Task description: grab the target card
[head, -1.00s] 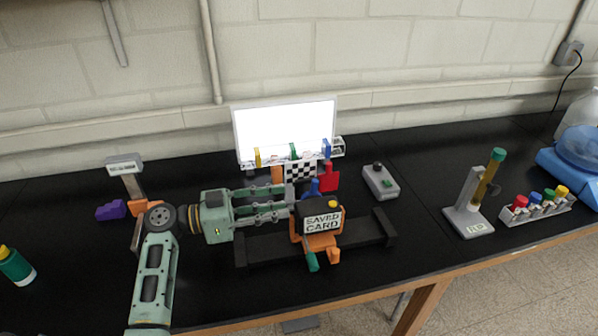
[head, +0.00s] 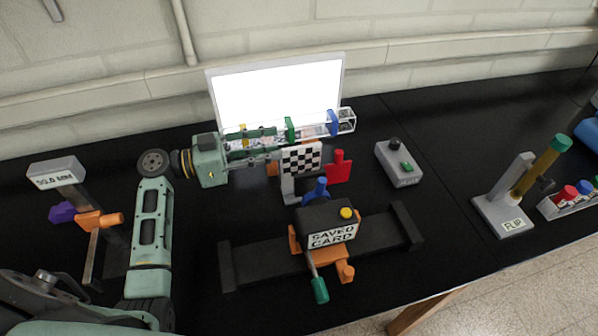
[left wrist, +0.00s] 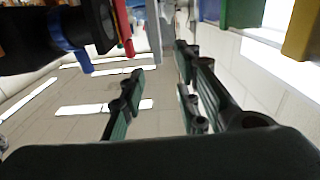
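The likely target card is a black-and-white checkered card (head: 301,158), upright on a grey stand (head: 289,188) near the middle of the head view. My left gripper (head: 279,151) comes in from the left, with its fingertips close to the card's left edge. In the left wrist view its fingers (left wrist: 158,82) are spread apart with nothing clearly held between them. A thin pale edge (left wrist: 154,30) shows beyond the fingertips; I cannot tell whether it is the card. Contact with the card cannot be made out. My right gripper is not in view.
A red piece (head: 339,167) is right of the card. A dark block marked SAVED CARD (head: 326,222) sits on a black rail (head: 384,231) in front. A grey switch box (head: 400,163) stands right.

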